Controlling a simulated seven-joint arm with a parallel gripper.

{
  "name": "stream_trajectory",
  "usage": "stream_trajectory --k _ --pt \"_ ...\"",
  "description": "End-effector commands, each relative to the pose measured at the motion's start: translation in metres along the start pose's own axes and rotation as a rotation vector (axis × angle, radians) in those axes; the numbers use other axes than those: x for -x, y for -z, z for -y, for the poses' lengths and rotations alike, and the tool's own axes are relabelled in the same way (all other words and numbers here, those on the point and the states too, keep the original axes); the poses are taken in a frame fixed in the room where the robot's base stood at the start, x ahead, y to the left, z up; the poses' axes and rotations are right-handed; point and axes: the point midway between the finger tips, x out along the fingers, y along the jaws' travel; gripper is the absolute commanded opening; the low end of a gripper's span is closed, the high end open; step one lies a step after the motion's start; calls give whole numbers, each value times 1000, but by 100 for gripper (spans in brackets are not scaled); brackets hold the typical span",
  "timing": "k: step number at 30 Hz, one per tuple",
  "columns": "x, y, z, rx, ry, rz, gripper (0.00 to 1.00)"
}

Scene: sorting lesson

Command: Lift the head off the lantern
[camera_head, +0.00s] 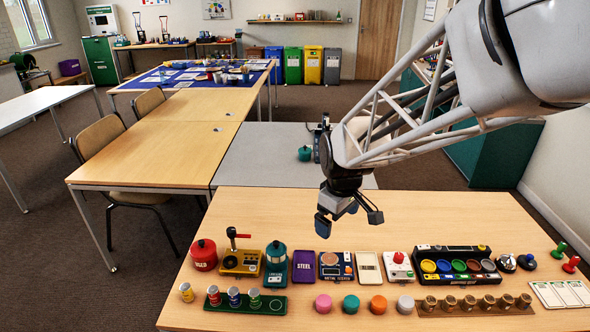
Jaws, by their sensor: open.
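No thing here shows clearly as a lantern. My gripper (348,221) is open and empty, pointing down above the table. It is above and to the right of the teal canister, clear of everything. Another small teal round object (305,154) stands on the grey table behind, partly beside my arm; its details are too small to tell.
Small cans and discs line the front. The back right is clear.

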Motion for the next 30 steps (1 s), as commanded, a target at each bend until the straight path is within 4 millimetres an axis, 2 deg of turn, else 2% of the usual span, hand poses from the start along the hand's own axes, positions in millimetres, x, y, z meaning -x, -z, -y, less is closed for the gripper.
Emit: stream_trajectory --k 3,11,21,27,30 --pt "-22 27 -3 90 13 11 100" --pt "-70 82 -4 286 36 28 100" --pt "-143 149 5 543 70 46 100" --pt "-180 177 14 662 86 53 100" --pt "-190 186 16 698 89 54 100"
